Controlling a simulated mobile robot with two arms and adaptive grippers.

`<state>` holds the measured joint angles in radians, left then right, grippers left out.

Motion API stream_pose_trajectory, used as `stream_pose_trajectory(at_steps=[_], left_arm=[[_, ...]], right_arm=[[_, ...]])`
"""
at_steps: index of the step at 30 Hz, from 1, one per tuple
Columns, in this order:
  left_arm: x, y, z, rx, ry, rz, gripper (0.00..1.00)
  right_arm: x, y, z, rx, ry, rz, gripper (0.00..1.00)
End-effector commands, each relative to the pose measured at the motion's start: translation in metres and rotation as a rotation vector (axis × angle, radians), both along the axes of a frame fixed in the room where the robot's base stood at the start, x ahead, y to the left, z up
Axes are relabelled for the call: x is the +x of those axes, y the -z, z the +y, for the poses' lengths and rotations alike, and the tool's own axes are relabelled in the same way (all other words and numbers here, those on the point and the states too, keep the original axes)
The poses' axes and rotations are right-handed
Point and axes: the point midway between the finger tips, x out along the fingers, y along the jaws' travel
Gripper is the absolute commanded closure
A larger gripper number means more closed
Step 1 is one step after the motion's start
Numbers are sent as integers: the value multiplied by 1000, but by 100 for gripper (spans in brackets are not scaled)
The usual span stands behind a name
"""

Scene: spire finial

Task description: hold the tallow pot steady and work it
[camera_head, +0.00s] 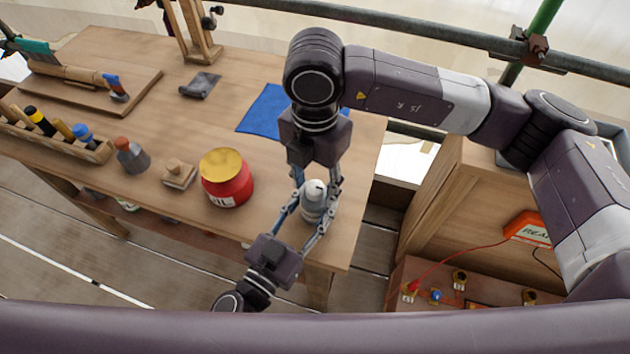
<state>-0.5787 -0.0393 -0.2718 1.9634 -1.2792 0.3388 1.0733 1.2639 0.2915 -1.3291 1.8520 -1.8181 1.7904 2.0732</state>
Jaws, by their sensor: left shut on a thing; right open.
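A small grey-white pot (313,205), which I take to be the tallow pot, stands upright near the workbench's right front corner. It has a paler top with a small dark mark. My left gripper (312,212) reaches in from the front and is shut on the pot, one finger on each side. My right gripper (317,184) comes down from behind and above. Its fingers are open and spread around the pot's top; I cannot tell whether they touch it. The fingers of both grippers hide parts of the pot's sides.
A red tin (228,188) with a yellow top stands left of the pot. A blue cloth (262,112) lies behind. A wooden block (179,174), a grey bottle (132,158) and a tool rack (60,138) are farther left. The workbench (240,235) ends just right of the pot.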

Motion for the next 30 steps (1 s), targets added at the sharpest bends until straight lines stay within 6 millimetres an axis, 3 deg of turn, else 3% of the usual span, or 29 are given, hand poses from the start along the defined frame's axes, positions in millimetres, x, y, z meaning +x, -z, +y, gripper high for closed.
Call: stream_pose_trajectory(at_steps=[2,14,23,30], left_arm=[[0,0,0,0,0,0,88],[0,0,0,0,0,0,88],[0,0,0,0,0,0,88],[0,0,0,0,0,0,88]], right_arm=[[0,0,0,0,0,0,57],[0,0,0,-1,0,1,100],[0,0,0,-1,-42,1,100],[0,0,0,0,-185,1,100]])
